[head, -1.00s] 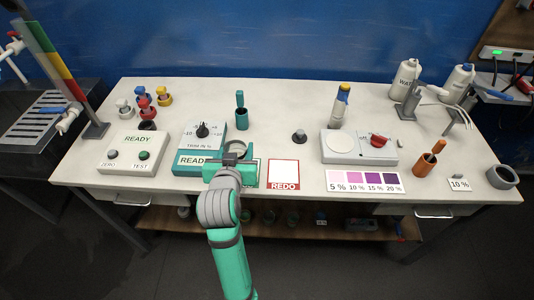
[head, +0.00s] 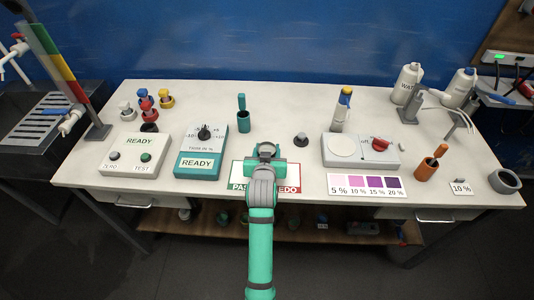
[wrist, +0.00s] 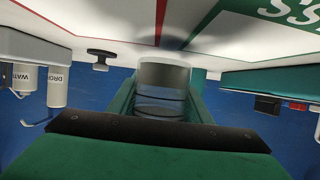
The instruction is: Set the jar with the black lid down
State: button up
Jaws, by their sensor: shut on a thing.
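My gripper (head: 265,150) is over the boundary between the green-edged PASS card (head: 240,170) and the red-edged REDO card (head: 292,172), partly covering both. In the wrist view it is shut on a clear grey jar (wrist: 163,78) with dark rings, held between the two green fingers. The jar's lid cannot be made out, and in the head view my gripper and arm hide the jar. A dark shadow lies on the card surface by the jar's end; I cannot tell whether the jar touches it.
Left stand the teal READY device (head: 200,155), the white READY box (head: 133,155) and several coloured-lid pots (head: 148,105). A dark knobbed object (head: 300,140) is close right of my gripper. The scale (head: 360,150) and colour chart (head: 367,185) are further right.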

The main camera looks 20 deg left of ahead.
jog(key=shift+f, duration=0.95)
jog(key=shift+d+f, duration=0.1)
jog(key=o, duration=1.3)
jog(key=shift+f, duration=0.1)
jog(key=shift+s+a, duration=0.15)
jog(key=shift+a, duration=0.05)
jog(key=shift+r, duration=0.2)
jog(key=v, duration=1.2)
jog(key=shift+d, duration=0.1)
